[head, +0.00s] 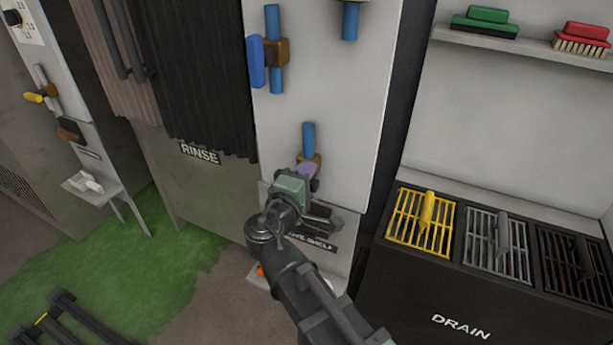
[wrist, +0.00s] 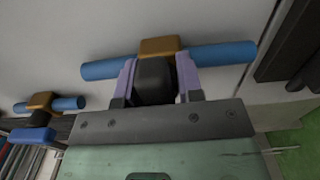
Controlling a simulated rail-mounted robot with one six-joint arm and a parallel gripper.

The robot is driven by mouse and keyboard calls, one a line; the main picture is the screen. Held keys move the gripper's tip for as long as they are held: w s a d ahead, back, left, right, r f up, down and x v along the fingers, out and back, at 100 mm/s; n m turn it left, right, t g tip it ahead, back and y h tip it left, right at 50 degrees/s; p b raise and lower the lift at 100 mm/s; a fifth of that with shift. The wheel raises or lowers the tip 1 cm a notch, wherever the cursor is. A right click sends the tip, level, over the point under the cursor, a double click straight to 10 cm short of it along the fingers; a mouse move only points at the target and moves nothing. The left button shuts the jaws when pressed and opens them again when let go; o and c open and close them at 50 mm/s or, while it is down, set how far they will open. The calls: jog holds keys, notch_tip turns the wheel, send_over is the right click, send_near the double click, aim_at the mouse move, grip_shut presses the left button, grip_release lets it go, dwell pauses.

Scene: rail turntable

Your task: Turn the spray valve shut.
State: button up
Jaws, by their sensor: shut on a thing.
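A valve with a brass body (wrist: 158,46) sits on a blue pipe (wrist: 222,54) on the pale panel. In the head view its blue pipe (head: 308,138) runs upright above my gripper (head: 308,171). In the wrist view the purple fingers of my gripper (wrist: 156,70) stand on both sides of a dark handle (wrist: 155,82) in front of the brass body and are shut on it. The handle's ends are partly hidden, and no label naming this valve is readable.
Another valve with a blue handle (head: 257,62) is higher on the panel. A partly covered shelf label (head: 318,243) is below my gripper. Dark curtains (head: 208,75) hang left of the panel. A drain counter (head: 470,285) with grates, one yellow (head: 421,222), stands at right.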

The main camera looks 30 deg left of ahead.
dwell(0.3)
jog(key=o, duration=0.7)
jog(key=shift+o, duration=0.2)
jog(key=s+d, duration=0.1)
jog(key=s, duration=0.9)
jog(key=shift+s+d, duration=0.15)
jog(key=shift+s, duration=0.25)
